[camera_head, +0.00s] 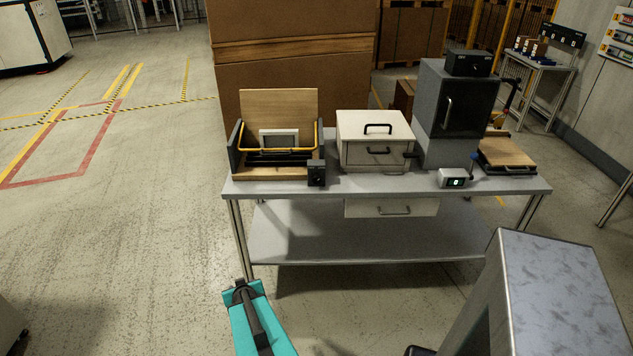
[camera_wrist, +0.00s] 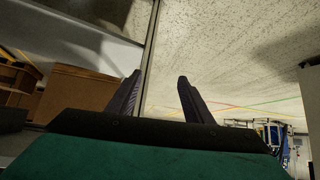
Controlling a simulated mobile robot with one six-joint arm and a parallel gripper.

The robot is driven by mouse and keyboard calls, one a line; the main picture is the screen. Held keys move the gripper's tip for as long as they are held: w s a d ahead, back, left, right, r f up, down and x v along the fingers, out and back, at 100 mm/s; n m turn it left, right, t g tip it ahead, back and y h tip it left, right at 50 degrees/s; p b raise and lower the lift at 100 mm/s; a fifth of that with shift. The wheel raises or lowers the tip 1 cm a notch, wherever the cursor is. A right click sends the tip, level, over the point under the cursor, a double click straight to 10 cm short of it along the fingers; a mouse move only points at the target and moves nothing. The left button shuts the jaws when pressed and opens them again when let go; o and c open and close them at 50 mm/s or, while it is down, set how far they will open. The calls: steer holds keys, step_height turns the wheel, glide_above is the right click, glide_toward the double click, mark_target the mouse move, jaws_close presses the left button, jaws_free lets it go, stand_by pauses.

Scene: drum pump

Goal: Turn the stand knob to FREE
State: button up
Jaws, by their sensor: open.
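A wooden stand (camera_head: 278,103) with dark side plates and a yellow bar is at the left end of the workbench in the head view. A small black block (camera_head: 317,174) with a round face, which looks like the stand knob, is at its front right corner. Its markings and setting are too small to read. My gripper (camera_head: 241,288) is low in front of the bench's left leg, well apart from the stand and knob. In the wrist view my gripper (camera_wrist: 160,76) has its two dark fingers spread with nothing between them. The knob does not show there.
The grey workbench (camera_head: 400,187) also holds a cream box (camera_head: 375,140) with handles, a dark cabinet (camera_head: 455,112), a small display (camera_head: 453,179) and a wooden board (camera_head: 507,153). A drawer (camera_head: 391,208) hangs below the top. Large cartons (camera_head: 293,60) stand behind. Floor at left is clear.

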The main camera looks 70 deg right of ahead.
steer(key=s+d+r+m+h+p, duration=0.25)
steer(key=s+d+r+h, duration=0.4)
steer(key=d+r, duration=0.65)
steer(key=m+h+p, duration=0.1)
steer(key=m+h, duration=0.1)
steer(key=h, duration=0.2)
glide_toward(316, 181)
steer(key=s+v, duration=0.1)
steer(key=v, duration=0.4)
steer(key=shift+w+d+r+y, duration=0.1)
steer(key=shift+w+d+y, duration=0.15)
steer(key=shift+w, duration=0.1)
steer(key=shift+d+b, duration=0.15)
steer(key=shift+b, duration=0.25)
steer(key=b+x, duration=0.3)
steer(key=b, duration=0.4)
steer(key=shift+w+d, duration=0.2)
steer(key=shift+d, duration=0.1)
steer(key=d+b, duration=0.1)
steer(key=b, duration=0.1)
steer(key=shift+w+b, duration=0.2)
steer(key=shift+b, duration=0.2)
steer(key=shift+p+x, duration=0.8)
steer(key=shift+x, duration=3.4)
